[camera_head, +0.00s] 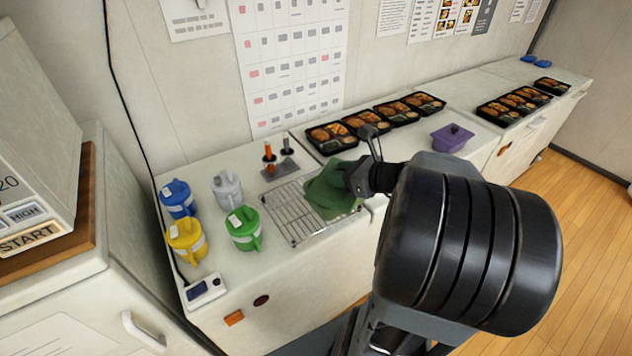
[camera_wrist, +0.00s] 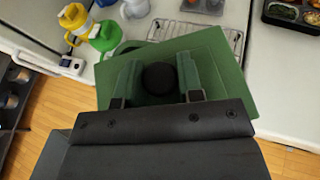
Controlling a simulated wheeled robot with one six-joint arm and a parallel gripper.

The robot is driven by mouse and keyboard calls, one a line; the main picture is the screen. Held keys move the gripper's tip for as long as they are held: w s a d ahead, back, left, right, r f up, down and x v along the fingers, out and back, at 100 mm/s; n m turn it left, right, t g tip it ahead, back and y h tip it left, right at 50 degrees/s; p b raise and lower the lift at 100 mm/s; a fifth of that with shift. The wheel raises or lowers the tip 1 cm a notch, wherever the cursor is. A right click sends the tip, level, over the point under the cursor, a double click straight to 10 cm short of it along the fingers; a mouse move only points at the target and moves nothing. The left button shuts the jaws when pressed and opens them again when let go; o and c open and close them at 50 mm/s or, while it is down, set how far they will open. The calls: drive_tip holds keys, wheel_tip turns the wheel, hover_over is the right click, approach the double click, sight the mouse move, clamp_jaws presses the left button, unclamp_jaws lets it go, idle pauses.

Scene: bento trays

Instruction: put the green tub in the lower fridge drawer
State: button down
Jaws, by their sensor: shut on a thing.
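The green tub (camera_head: 331,196) is at the right part of the wire rack, partly hidden behind my arm in the head view. In the wrist view the green tub (camera_wrist: 222,62) fills the middle, with a dark round knob (camera_wrist: 160,79) on its lid. My gripper (camera_wrist: 158,84) is shut on the tub's knob, one finger on each side. In the head view my gripper (camera_head: 362,180) reaches the tub from the right. The tub looks tilted in the head view; I cannot tell if it touches the rack. No open drawer shows.
A wire rack (camera_head: 290,213) lies on the white counter. Blue (camera_head: 178,198), yellow (camera_head: 186,242), grey (camera_head: 227,189) and green (camera_head: 244,229) jugs stand left of it. Bento trays (camera_head: 332,137) line the back. A purple tub (camera_head: 452,138) stands at right. Wooden floor (camera_head: 590,220) is clear.

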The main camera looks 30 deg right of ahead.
sight(333, 166)
drive_tip(key=w+f, duration=0.1)
drive_tip(key=w, duration=0.1)
drive_tip(key=w+f, duration=0.1)
drive_tip(key=w, duration=0.1)
drive_tip(key=w+d+f, duration=0.1)
drive_tip(key=w, duration=0.1)
drive_tip(key=shift+w+f+p, duration=0.1)
drive_tip(key=shift+w+p, duration=0.2)
drive_tip(key=shift+w, duration=0.05)
drive_tip(key=w+f+p, duration=0.1)
drive_tip(key=w+f, duration=0.3)
drive_tip(key=f, duration=0.4)
drive_tip(key=shift+w+d+f, duration=0.15)
drive_tip(key=shift+d+f, duration=0.1)
drive_tip(key=shift+d, duration=0.05)
drive_tip(key=shift+f, duration=0.1)
drive_tip(key=shift+f+b, duration=0.15)
drive_tip(key=shift+b, duration=0.15)
drive_tip(key=c, duration=0.8)
unclamp_jaws()
drive_tip(key=shift+o, duration=0.2)
